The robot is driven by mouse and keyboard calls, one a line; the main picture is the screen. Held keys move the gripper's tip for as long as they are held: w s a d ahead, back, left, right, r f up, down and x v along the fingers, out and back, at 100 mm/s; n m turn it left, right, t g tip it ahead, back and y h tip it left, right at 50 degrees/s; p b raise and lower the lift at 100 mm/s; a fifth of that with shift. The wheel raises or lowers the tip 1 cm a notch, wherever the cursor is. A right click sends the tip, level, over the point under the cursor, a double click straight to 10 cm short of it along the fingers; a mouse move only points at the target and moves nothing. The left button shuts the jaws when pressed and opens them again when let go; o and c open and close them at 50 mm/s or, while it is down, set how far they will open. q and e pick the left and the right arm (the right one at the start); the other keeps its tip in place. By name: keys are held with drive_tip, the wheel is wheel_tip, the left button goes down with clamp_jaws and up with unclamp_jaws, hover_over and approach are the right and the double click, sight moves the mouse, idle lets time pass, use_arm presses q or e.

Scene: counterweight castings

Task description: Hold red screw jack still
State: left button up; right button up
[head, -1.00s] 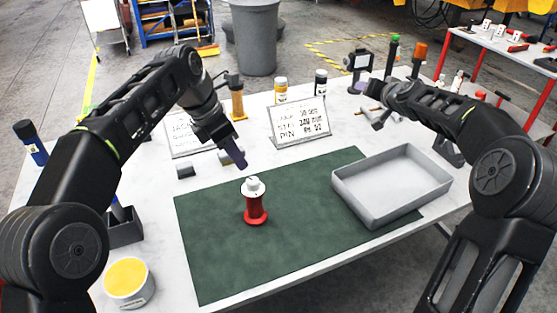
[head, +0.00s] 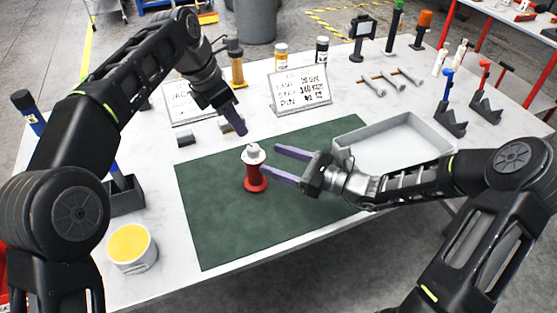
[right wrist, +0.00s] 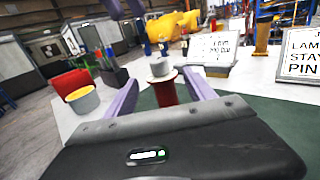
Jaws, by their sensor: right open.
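The red screw jack (head: 256,181), with a pale grey top, stands upright on the green mat (head: 215,222). My right gripper (head: 274,160) is open and level, just right of the jack, with its purple fingers pointing at it. In the right wrist view the jack (right wrist: 166,92) shows ahead, between the two fingers and apart from both. My left gripper (head: 237,124) hangs empty above and behind the jack, tips downward. Its purple fingers show with a small gap at the top of the right wrist view (right wrist: 125,9).
A grey tray (head: 440,143) lies right of the jack, behind my right forearm. Sign cards (head: 300,92) stand at the back. A yellow-topped tub (head: 131,248) stands at front left. Small grey blocks (head: 186,139) lie behind the mat. The mat's front is clear.

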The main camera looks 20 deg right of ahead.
sight(254, 173)
drive_tip(key=shift+f, duration=0.1)
wheel_tip(254, 173, down, 8)
drive_tip(key=shift+w+a+f, duration=0.1)
drive_tip(key=shift+f, duration=0.05)
drive_tip(key=x, duration=0.7)
drive_tip(key=shift+w+a, duration=0.1)
drive_tip(key=shift+c, duration=0.3)
clamp_jaws()
idle(0.5)
idle(0.4)
